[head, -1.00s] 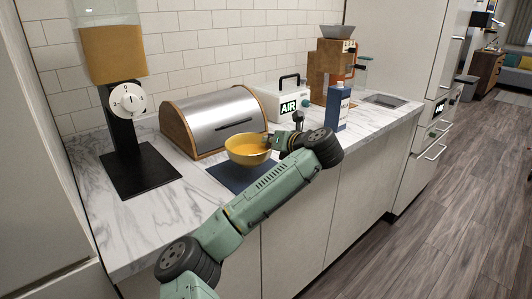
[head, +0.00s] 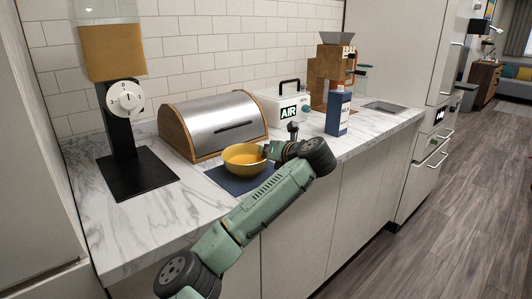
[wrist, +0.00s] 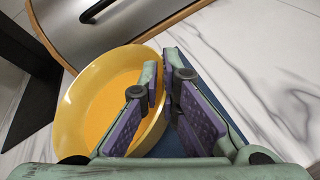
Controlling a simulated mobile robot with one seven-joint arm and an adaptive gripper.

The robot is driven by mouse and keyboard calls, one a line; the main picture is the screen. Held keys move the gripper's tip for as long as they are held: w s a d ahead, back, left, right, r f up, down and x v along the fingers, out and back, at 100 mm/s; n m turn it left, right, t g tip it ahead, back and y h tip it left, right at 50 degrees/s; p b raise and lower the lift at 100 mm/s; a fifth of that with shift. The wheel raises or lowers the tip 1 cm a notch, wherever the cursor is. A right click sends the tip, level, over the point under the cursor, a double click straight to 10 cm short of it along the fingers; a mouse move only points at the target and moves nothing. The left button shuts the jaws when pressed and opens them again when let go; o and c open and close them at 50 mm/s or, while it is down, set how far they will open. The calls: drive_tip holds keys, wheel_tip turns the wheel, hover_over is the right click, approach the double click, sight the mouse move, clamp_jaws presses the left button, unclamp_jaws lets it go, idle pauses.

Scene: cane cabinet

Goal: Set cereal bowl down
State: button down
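The yellow cereal bowl (head: 243,160), with orange contents, is upright over the dark blue mat (head: 226,182) on the counter. I cannot tell whether its base touches the mat. My gripper (head: 270,151) is at the bowl's right side. In the wrist view, my gripper (wrist: 162,82) has one finger inside the bowl (wrist: 88,95) and one outside, shut on the rim. The bowl's underside is hidden, and part of the mat is hidden by the bowl and my arm.
A bread box (head: 212,124) stands close behind the bowl. A cereal dispenser (head: 122,110) is at left, a blue carton (head: 338,112) at right, and an AIR-labelled appliance (head: 280,104) behind. The marble counter (head: 195,215) is clear at front left.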

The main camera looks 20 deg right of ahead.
drive_tip(key=c, duration=2.3)
unclamp_jaws()
drive_tip(key=shift+f, duration=0.15)
drive_tip(key=o, duration=0.5)
drive_tip(key=shift+r, duration=0.25)
drive_tip(key=v, duration=1.2)
drive_tip(key=shift+b, duration=0.45)
